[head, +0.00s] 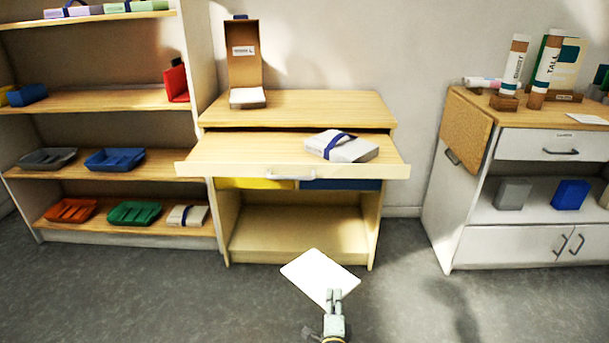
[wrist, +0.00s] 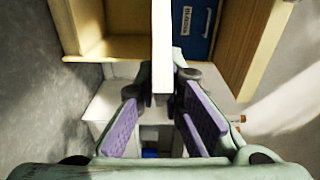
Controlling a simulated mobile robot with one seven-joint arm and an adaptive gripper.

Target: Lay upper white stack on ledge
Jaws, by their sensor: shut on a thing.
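A flat white stack (head: 318,276) is held by its near edge in my gripper (head: 335,297), out over the grey floor in front of the wooden desk. The wrist view shows the white stack (wrist: 162,45) edge-on between the purple-padded fingers of my gripper (wrist: 160,90). The pale wooden ledge (head: 250,155) sticks out from the desk, above and beyond the held stack. A white stack with a blue band (head: 345,147) lies on its right part. The left and middle of the ledge are bare.
A brown upright holder (head: 244,55) with a white stack (head: 247,97) at its foot stands on the desk top. Shelves with coloured trays (head: 115,159) are at left. A white cabinet (head: 525,200) is at right. Yellow and blue drawers (head: 340,184) sit under the ledge.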

